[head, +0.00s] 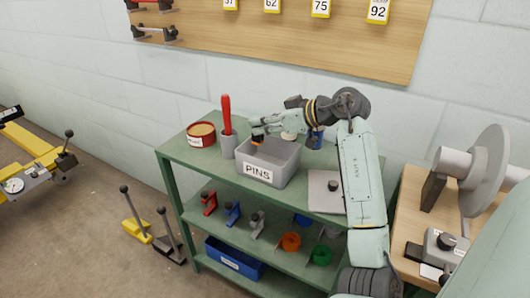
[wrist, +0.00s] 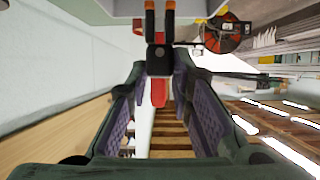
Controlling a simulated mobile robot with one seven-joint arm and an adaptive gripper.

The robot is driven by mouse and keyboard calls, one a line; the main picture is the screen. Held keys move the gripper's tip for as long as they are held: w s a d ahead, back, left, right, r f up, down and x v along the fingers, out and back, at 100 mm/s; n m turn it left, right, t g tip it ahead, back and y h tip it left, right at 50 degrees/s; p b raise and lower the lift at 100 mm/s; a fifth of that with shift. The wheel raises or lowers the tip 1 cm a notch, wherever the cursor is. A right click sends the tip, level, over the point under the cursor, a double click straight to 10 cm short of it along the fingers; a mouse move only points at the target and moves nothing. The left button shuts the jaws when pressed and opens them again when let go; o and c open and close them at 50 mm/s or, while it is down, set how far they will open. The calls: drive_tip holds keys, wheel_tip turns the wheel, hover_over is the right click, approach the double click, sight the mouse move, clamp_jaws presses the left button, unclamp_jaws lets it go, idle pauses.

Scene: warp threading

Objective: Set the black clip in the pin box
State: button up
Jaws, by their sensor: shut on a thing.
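The grey pin box (head: 280,176), labelled PINS, stands on the top shelf of the green rack. My gripper (head: 257,134) is above the box's back left part. It is shut on the black clip (wrist: 159,59), a small dark block with red-orange parts, held between the fingertips (wrist: 160,75) in the wrist view. In the head view the clip (head: 257,140) is a small dark and orange spot under the fingers, near the box's rim. Whether it touches the box cannot be told. The box's inside is partly hidden.
A red tin (head: 201,139) is farther left. A light grey plate (head: 325,191) lies to the right. The lower shelf (head: 264,248) holds several coloured clips.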

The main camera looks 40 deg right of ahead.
sight(257, 140)
wheel_tip(257, 140, down, 7)
drive_tip(key=shift+f+p, duration=0.2)
drive_tip(key=shift+p, duration=0.3)
drive_tip(key=shift+f, duration=0.1)
drive_tip(key=o, duration=0.9)
drive_tip(key=shift+o, duration=0.2)
